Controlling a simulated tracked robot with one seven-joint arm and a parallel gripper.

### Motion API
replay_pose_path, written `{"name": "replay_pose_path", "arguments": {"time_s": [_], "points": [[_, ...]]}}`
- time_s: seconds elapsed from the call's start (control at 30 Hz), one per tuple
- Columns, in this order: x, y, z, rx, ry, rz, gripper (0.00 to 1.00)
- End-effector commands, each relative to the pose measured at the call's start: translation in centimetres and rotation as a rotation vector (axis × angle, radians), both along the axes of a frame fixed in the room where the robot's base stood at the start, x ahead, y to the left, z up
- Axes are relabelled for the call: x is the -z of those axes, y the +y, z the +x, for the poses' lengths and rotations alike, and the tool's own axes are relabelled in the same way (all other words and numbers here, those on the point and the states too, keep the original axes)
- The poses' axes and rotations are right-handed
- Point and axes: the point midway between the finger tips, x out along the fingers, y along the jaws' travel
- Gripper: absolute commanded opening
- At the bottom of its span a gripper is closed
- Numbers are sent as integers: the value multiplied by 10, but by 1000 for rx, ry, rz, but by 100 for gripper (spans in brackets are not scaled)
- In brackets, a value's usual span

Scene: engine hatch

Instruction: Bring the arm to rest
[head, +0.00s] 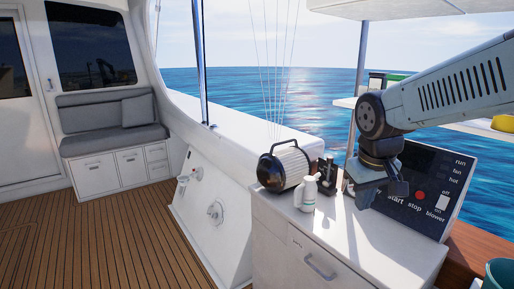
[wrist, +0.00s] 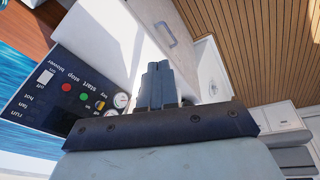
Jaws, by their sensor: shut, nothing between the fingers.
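My gripper (head: 367,205) hangs from my bent arm at the right of the head view, in front of the control panel (head: 425,190) and above the white counter (head: 345,240). In the wrist view the two fingers of my gripper (wrist: 158,68) lie side by side, shut and empty. The panel also shows in the wrist view (wrist: 48,108), with its switches, a red and a green button and gauges. My arm hides the panel's left part in the head view. I cannot tell the exact gap between my gripper and the panel or counter.
A dark-and-white lantern-like object (head: 284,166), a white bottle (head: 306,194) and a dark item (head: 328,175) stand on the counter left of my gripper. A teal bucket (head: 497,274) is at the lower right. The wooden deck (head: 95,240) at left is clear.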

Motion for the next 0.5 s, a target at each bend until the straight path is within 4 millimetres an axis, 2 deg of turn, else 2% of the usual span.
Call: {"name": "replay_pose_path", "arguments": {"time_s": [0.1, 0.3, 0.5], "points": [[-15, -4, -20, 53, -71, 43, 0], [-34, -4, -50, 130, -176, 104, 0], [-43, -3, -66, 172, -236, 136, 0]]}}
